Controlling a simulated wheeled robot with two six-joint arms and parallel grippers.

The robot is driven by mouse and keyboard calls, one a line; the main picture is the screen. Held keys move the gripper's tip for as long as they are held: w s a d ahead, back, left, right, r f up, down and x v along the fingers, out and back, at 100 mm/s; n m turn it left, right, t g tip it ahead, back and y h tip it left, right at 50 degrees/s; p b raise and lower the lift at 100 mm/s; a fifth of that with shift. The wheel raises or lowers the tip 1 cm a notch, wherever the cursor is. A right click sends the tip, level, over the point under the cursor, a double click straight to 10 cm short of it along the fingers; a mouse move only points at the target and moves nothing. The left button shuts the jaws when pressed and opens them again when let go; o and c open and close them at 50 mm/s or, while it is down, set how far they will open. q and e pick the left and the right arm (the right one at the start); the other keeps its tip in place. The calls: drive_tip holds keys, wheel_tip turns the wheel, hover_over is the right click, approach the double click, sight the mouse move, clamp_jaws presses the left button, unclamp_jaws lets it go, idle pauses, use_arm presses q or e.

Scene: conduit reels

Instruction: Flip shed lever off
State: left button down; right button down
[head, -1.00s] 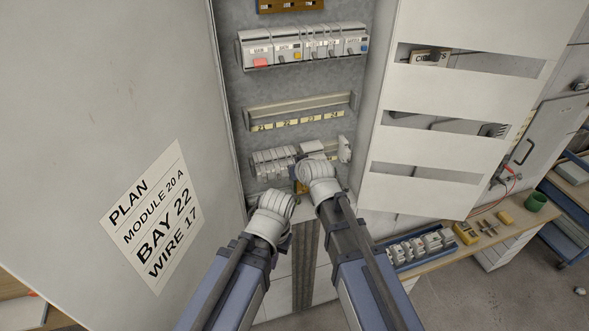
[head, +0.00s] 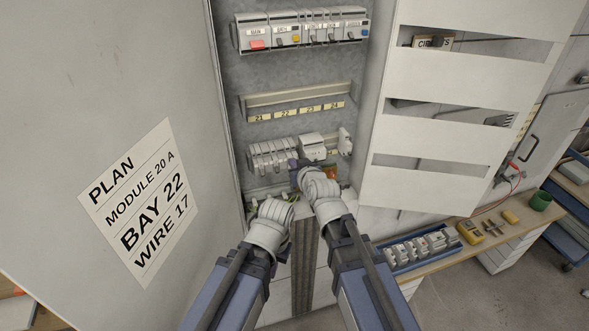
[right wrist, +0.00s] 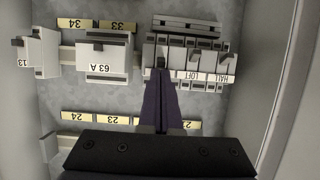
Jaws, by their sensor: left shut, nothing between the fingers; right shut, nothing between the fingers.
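The lower rail of the open cabinet carries a group of narrow breakers with levers (head: 272,157). In the right wrist view this group appears upside down, with labels reading HALL (right wrist: 225,78) and LOFT (right wrist: 191,75). No SHED label is readable; my fingers cover the label beside LOFT. My right gripper (right wrist: 163,74) is shut and empty, its purple fingers over the breaker beside LOFT, by a dark lever. I cannot tell whether they touch. In the head view it is at the lower row's front. My left gripper (head: 264,204) is lower left, shut, its fingertips mostly hidden.
A 63 A module (right wrist: 103,58) and a 13 module (right wrist: 38,58) sit beside the breakers. Above are an empty rail (head: 300,98) and a row with a red MAIN switch (head: 257,44). A slotted white panel (head: 455,130) flanks the right; a bench (head: 480,235) stands beyond.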

drive_tip(key=b, duration=0.1)
drive_tip(key=f+t+b, duration=0.1)
drive_tip(key=b, duration=0.1)
drive_tip(key=shift+s, duration=0.2)
drive_tip(key=shift+d+y, duration=0.1)
drive_tip(key=shift+y, duration=0.2)
drive_tip(key=shift+s+f+b, duration=0.15)
drive_tip(key=shift+f+b, duration=0.05)
drive_tip(key=shift+b, duration=0.35)
